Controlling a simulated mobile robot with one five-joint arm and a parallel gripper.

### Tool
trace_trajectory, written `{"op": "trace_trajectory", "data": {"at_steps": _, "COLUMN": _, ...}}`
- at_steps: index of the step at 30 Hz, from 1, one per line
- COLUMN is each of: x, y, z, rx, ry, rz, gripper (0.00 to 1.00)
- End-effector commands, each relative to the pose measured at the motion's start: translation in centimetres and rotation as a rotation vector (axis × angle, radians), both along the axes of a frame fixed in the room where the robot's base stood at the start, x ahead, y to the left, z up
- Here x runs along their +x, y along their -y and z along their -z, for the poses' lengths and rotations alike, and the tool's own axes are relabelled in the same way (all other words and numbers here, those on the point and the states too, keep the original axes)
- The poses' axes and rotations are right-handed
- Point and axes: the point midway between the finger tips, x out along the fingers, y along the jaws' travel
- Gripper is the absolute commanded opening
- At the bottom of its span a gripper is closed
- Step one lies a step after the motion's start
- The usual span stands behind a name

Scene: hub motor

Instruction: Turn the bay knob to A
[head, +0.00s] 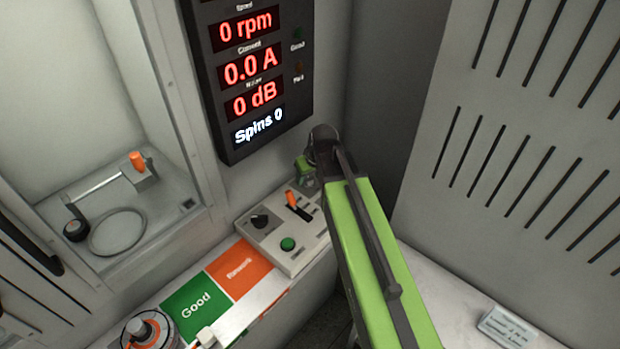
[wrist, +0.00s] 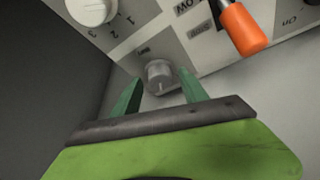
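A small grey knob (wrist: 160,80) with a pale pointer line sits on a light panel in the wrist view. The label by it is too blurred to read, so I cannot tell for sure that it is the bay knob. My gripper (wrist: 159,75) is open, its two green fingertips on either side of this knob, with gaps visible. A larger white knob (wrist: 91,9) marked 1, 2, 3 is at the upper left. In the head view my gripper (head: 304,168) is at the back of the control box, mostly hidden by my arm.
An orange lever (wrist: 243,28) stands out right of the small knob; it also shows on the control box (head: 283,262) in the head view. That box carries a black knob (head: 260,218) and green button (head: 288,243). A display (head: 250,90) hangs above, a vented wall (head: 530,150) right.

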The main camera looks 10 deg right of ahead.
Motion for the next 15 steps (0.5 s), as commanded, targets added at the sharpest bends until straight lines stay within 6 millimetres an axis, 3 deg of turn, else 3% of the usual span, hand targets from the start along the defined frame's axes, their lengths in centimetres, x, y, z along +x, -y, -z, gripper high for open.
{"op": "trace_trajectory", "data": {"at_steps": 1, "x": -0.01, "y": -0.02, "z": -0.02, "rx": 0.0, "ry": 0.0, "rz": 0.0, "gripper": 0.44}}
{"op": "trace_trajectory", "data": {"at_steps": 11, "x": 0.0, "y": -0.04, "z": -0.02, "rx": 0.0, "ry": 0.0, "rz": -0.001, "gripper": 0.01}}
{"op": "trace_trajectory", "data": {"at_steps": 15, "x": 0.0, "y": 0.28, "z": -0.01, "rx": -0.001, "ry": 0.0, "rz": -0.003, "gripper": 0.0}}
